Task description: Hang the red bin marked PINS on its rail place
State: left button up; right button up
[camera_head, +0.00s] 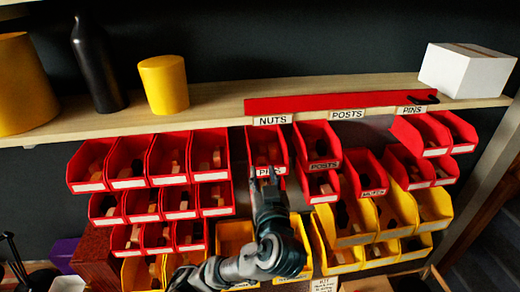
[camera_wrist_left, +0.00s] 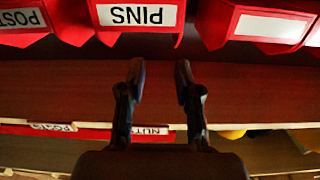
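The red bin marked PINS (camera_head: 268,142) hangs below the NUTS label (camera_head: 272,120) of the red rail (camera_head: 320,103), at the left end of the labelled row. The rail's PINS label (camera_head: 412,110) is at its right end. My left gripper (camera_head: 269,180) is just below and in front of the bin's front label. In the left wrist view, its two fingers (camera_wrist_left: 159,78) stand apart with nothing between them, and the PINS bin (camera_wrist_left: 140,40) shows just beyond the tips. My right gripper is not in view.
A red POSTS bin (camera_head: 317,142) hangs close to the right, with a red NUTS bin (camera_head: 364,170) beyond it. Several red and yellow bins crowd around. The shelf above holds a black bottle (camera_head: 95,65), a yellow cylinder (camera_head: 163,84) and a white box (camera_head: 468,70).

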pick_arm(q)
jog(key=w+a+p, duration=0.1)
jog(key=w, duration=0.2)
jog(key=w+a, duration=0.1)
jog(key=w, duration=0.3)
jog(key=w+a+p, duration=0.1)
jog(key=w, duration=0.3)
jog(key=shift+f+p, duration=0.1)
jog(key=shift+p, duration=0.2)
jog(key=shift+s+a, duration=0.1)
jog(key=shift+a, duration=0.15)
jog(key=shift+c, duration=1.4)
jog(key=shift+s+a, duration=0.1)
jog(key=shift+a, duration=0.95)
grip_shut()
jog(key=shift+d, duration=0.85)
jog(key=shift+a, duration=0.1)
jog(key=shift+a+r, duration=0.2)
jog(key=shift+a, duration=0.1)
jog(key=shift+r, duration=0.15)
jog(key=shift+d+r, duration=0.1)
jog(key=shift+r, duration=0.05)
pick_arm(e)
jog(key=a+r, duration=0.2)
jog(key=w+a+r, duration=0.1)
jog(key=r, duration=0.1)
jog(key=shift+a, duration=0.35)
